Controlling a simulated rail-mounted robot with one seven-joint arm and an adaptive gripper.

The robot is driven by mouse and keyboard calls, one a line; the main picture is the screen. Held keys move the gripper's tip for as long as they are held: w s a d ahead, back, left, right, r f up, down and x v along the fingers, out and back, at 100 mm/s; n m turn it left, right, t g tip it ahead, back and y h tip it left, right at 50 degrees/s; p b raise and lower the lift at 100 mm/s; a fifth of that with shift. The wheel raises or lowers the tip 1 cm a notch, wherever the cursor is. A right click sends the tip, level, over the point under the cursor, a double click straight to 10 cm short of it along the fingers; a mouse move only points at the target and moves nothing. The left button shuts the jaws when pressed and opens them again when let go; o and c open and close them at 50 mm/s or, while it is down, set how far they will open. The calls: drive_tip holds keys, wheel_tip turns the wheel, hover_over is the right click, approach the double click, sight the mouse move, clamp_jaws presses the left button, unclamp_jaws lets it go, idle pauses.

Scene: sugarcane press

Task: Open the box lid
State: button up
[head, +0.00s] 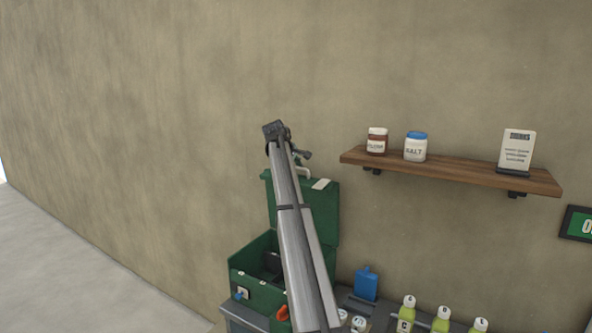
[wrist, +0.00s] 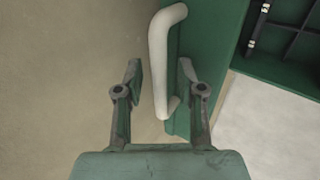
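The green box (head: 246,259) stands on the grey counter at the lower middle of the head view. Its green lid (head: 323,215) is raised upright at the back, and the box interior shows, partly hidden behind my arm. A white lid handle (head: 303,172) is at the lid's top edge; in the wrist view the handle (wrist: 159,60) runs between my fingers. My gripper (wrist: 159,80) is open, one finger on each side of the handle, with gaps visible. The lid (wrist: 210,35) and the box's dark compartments also show in the wrist view.
A wooden shelf (head: 450,172) on the wall holds two jars and a white card. A blue container (head: 366,284) and several green bottles (head: 441,320) stand right of the box. The wall is close behind the lid; the floor at left is clear.

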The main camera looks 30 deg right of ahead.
drive_tip(key=v, duration=1.2)
